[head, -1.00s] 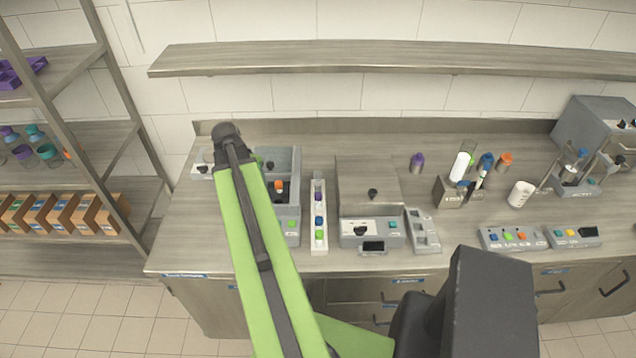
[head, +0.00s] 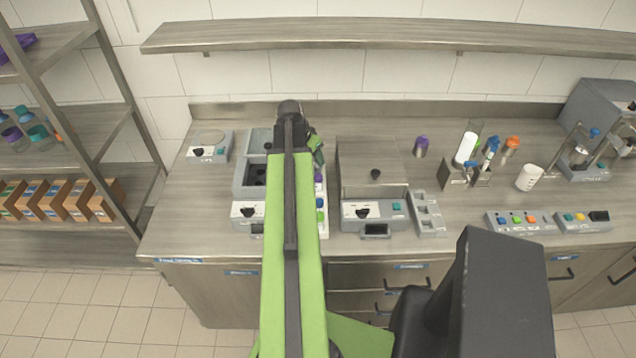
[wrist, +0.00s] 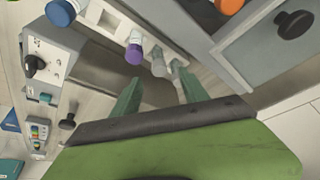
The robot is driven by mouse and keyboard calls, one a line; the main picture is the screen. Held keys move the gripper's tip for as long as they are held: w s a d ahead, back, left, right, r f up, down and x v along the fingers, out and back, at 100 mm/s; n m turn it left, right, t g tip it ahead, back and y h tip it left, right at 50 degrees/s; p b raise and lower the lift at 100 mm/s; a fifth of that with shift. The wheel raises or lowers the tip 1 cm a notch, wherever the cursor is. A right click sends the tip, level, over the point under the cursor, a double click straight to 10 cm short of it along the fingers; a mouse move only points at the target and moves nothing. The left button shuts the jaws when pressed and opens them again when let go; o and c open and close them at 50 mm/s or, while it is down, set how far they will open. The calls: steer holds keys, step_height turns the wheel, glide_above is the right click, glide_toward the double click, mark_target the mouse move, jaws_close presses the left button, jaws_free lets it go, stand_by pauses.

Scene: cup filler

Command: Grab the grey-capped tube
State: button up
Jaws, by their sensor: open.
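In the wrist view a pale grey-white capped tube (wrist: 158,64) stands in the white rack (wrist: 113,24), beyond a purple-capped tube (wrist: 134,52) and a blue-capped tube (wrist: 62,10). I take it for the grey-capped tube, though its cap colour is hard to tell. My gripper (wrist: 158,80) is open and empty, with its green fingers apart on either side of the view of that tube. I cannot tell how far the fingertips are from it. In the head view my gripper (head: 317,152) is above the rack's far end, and my arm hides much of the rack.
A grey slotted holder (head: 427,212) is beside that. Open bench lies behind the lidded machine. A wall shelf (head: 380,33) hangs above.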

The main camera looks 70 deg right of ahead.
mark_target(317, 165)
steer(key=b+x, duration=0.1)
steer(key=x, duration=0.2)
steer(key=shift+r, duration=0.15)
steer(key=b+x, duration=0.5)
steer(key=shift+s, duration=0.1)
steer(key=shift+c, duration=0.3)
jaws_close()
